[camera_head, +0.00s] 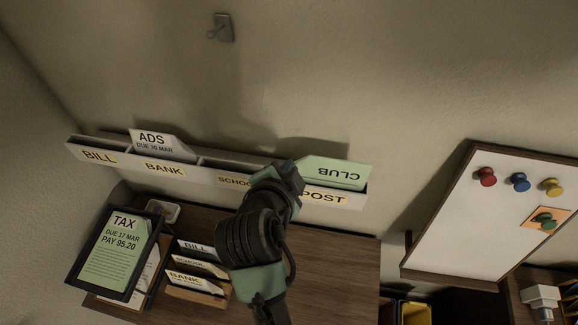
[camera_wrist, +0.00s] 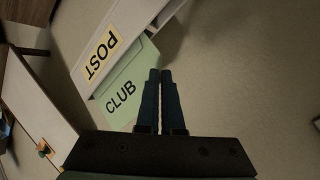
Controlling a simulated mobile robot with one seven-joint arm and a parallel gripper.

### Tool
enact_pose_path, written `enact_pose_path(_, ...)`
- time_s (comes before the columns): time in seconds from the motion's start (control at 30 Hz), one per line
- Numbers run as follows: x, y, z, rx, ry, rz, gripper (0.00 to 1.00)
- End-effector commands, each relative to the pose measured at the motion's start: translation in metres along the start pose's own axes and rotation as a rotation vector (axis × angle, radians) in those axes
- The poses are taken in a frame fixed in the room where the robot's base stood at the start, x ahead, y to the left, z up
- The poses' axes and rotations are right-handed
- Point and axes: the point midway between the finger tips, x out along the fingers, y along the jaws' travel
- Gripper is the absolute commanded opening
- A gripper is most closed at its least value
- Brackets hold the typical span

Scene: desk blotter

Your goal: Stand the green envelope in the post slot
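The green envelope (camera_head: 335,173) marked CLUB stands in the post slot (camera_head: 340,201), behind its front wall. Its lettering is upside down and its upper part shows above the wall. It also shows in the wrist view (camera_wrist: 121,98), beside the POST label (camera_wrist: 101,55). My gripper (camera_head: 292,178) is at the envelope's left end in the head view and hides part of it. In the wrist view my gripper's fingers (camera_wrist: 161,76) are together, with the envelope just left of them. I see no envelope between the fingers; whether they touch its edge is hidden.
The wall rack also has BILL, BANK and SCHOOL slots; a white ADS envelope (camera_head: 158,145) stands in it. Below are a TAX frame (camera_head: 113,255) and a small sorter with several envelopes (camera_head: 195,285). A pinboard (camera_head: 480,225) hangs at the right. The wall above is mostly clear.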

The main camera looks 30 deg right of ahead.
Motion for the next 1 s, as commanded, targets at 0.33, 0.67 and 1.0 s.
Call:
enact_pose_path(0.33,0.009,0.010,0.009,0.000,0.000,0.000,0.00)
enact_pose_path(0.67,0.016,0.017,0.014,0.000,0.000,0.001,0.00)
enact_pose_path(1.0,0.015,0.017,0.014,0.000,0.000,0.000,0.20)
